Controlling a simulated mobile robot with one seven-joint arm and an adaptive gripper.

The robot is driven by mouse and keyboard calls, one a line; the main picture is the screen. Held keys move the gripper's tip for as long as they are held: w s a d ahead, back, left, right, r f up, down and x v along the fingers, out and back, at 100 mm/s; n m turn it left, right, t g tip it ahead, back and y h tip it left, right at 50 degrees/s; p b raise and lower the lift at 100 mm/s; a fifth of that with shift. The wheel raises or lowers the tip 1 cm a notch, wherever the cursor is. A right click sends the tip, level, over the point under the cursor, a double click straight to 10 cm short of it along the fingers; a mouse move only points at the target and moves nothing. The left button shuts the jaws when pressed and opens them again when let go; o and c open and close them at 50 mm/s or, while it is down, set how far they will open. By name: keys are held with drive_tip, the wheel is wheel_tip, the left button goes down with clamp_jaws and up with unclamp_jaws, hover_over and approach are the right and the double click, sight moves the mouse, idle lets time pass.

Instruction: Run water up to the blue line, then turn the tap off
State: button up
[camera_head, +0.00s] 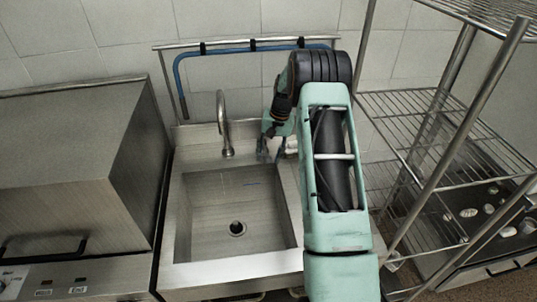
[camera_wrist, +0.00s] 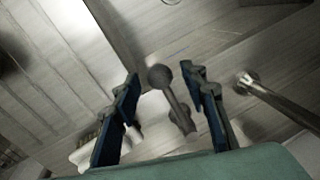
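The steel sink basin (camera_head: 196,215) shows its bare floor and drain (camera_head: 237,229); I see no water in it. A faint short bluish line (camera_head: 252,183) marks the basin's back wall. The curved tap spout (camera_head: 221,112) stands behind the basin, and its end also shows in the wrist view (camera_wrist: 247,84). My gripper (camera_head: 269,154) is right of the spout, over the sink's back right corner. In the wrist view, my gripper (camera_wrist: 161,74) is open, with a ball-ended tap lever (camera_wrist: 160,78) between its fingers. Gaps show on both sides, though depth is unclear.
A steel box-like appliance (camera_head: 75,165) stands left of the sink. A wire shelf rack (camera_head: 420,125) stands close on the right. A blue hose (camera_head: 178,72) hangs on a wall rail behind. A white object (camera_wrist: 88,153) lies beyond my left finger.

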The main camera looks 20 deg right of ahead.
drive_tip(key=shift+f, duration=0.1)
drive_tip(key=shift+c, duration=0.7)
clamp_jaws()
drive_tip(key=shift+d, duration=0.1)
drive_tip(key=d+n+b, duration=0.1)
drive_tip(key=n, duration=0.1)
drive_tip(key=d+n+b, duration=0.1)
drive_tip(key=d+n, duration=0.1)
drive_tip(key=d+n+g+b, duration=0.1)
drive_tip(key=d+n, duration=0.1)
drive_tip(key=shift+w+d, duration=0.25)
drive_tip(key=shift+w, duration=0.05)
drive_tip(key=shift+w+d+n, duration=0.35)
drive_tip(key=shift+d+n, duration=0.4)
drive_tip(key=shift+n, duration=0.15)
